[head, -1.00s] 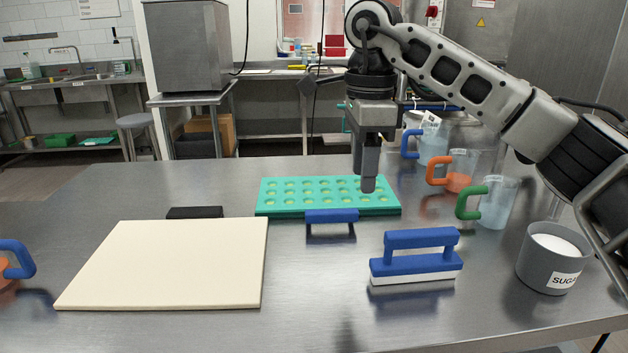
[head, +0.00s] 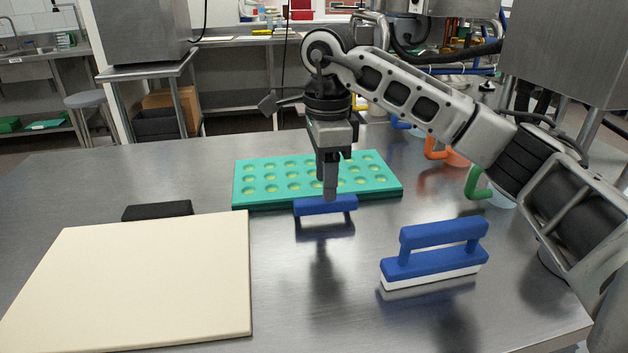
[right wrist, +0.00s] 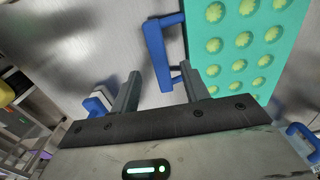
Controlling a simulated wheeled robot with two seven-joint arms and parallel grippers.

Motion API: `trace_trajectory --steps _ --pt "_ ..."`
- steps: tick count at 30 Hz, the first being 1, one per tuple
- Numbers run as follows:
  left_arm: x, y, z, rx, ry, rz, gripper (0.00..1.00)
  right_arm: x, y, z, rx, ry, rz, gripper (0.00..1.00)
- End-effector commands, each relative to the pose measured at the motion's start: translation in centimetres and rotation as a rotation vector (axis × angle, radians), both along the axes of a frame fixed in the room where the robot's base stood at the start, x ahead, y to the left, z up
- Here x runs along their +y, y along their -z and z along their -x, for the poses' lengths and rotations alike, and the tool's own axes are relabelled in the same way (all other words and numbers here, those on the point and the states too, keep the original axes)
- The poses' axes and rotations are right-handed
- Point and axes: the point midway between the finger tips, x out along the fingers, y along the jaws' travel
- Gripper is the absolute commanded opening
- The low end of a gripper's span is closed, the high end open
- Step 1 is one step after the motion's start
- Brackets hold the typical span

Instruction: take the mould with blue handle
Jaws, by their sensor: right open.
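The mould is a teal tray (head: 244,192) with rows of round yellow-green cavities, lying flat on the steel table. Its blue handle (head: 310,207) sticks out from the near long side. My right gripper (head: 329,195) points down just above the blue handle and covers part of it in the head view. In the right wrist view the mould (right wrist: 285,40) lies at the upper right, and the blue handle (right wrist: 156,55) shows ahead of and between the two fingers (right wrist: 168,88). The right fingers are apart and empty. My left gripper is out of view.
A blue-handled brush-like tool (head: 435,262) stands on the table at the near right. A cream board (head: 140,285) lies at the left with a black block (head: 157,210) behind it. Jugs with orange (head: 440,150) and green (head: 475,185) handles stand at the right, partly behind my arm.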

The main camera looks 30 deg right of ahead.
Motion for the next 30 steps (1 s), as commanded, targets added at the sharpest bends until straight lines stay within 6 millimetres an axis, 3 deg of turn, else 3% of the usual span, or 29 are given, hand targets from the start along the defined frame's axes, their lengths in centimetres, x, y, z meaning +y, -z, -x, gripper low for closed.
trace_trajectory --steps 4,12,21,22,27,30 --pt "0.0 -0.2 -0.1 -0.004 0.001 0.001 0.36 0.0 1.0 0.1 0.001 -0.001 0.0 0.45" --pt "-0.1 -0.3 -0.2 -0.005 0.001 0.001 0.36 -0.1 4.8 0.2 0.002 -0.001 0.0 0.45" --pt "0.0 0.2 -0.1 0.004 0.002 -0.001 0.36 -0.1 5.5 0.2 -0.001 -0.001 0.0 0.45" --pt "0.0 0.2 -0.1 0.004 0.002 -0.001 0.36 -0.1 5.5 0.2 -0.001 -0.001 0.0 0.43" --pt "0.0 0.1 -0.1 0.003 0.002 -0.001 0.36 -0.1 5.5 0.2 -0.001 -0.001 -0.001 0.0" --pt "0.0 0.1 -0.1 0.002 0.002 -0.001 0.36 -0.1 5.4 0.1 -0.003 -0.001 -0.001 0.0"
